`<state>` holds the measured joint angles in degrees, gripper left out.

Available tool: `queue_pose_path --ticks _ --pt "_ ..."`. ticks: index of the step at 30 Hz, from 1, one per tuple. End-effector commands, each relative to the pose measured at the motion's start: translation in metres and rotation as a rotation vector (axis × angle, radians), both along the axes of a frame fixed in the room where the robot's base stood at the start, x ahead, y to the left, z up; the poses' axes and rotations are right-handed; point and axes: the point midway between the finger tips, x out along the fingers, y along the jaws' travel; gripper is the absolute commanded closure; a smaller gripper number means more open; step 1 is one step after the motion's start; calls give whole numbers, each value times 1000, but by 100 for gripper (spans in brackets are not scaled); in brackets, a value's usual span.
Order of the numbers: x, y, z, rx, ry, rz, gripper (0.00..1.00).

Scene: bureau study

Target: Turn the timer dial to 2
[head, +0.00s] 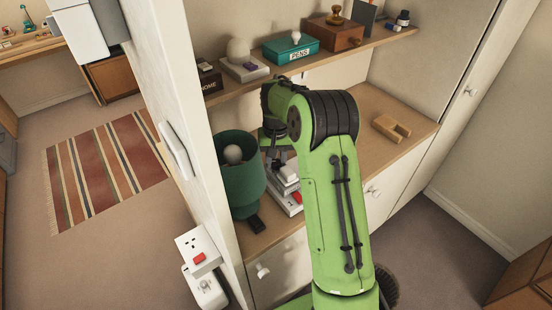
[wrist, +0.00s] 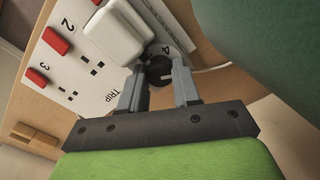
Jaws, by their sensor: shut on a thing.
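My gripper (wrist: 160,88) is shut on a small black round dial (wrist: 160,69), with one finger on each side of it. The dial has a light mark on its face; which number it points to is unclear. It sits at the end of a white panel (wrist: 97,84) with red switches and the printed numbers 2 and 3, the word TRIP, and a partly hidden figure that looks like 4 beside the dial. In the head view the panel (head: 288,200) lies on the wooden counter, and my arm hides the dial and most of the gripper.
A white plug block (wrist: 118,34) sits on the panel beside the dial. A wooden block (head: 390,127) lies on the right. A shelf (head: 352,50) with boxes hangs above.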

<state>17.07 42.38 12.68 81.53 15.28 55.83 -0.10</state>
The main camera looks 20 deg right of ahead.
Motion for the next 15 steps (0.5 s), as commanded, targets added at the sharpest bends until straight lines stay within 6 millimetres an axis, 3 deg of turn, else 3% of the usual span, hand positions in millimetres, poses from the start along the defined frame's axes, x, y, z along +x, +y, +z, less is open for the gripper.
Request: queue_pose_path --ticks 10,11,12,15 --pt "0 0 0 0 0 -1 99" --pt "0 0 0 0 0 -1 64" --pt "0 0 0 0 0 -1 58" --pt "0 0 0 0 0 0 57"
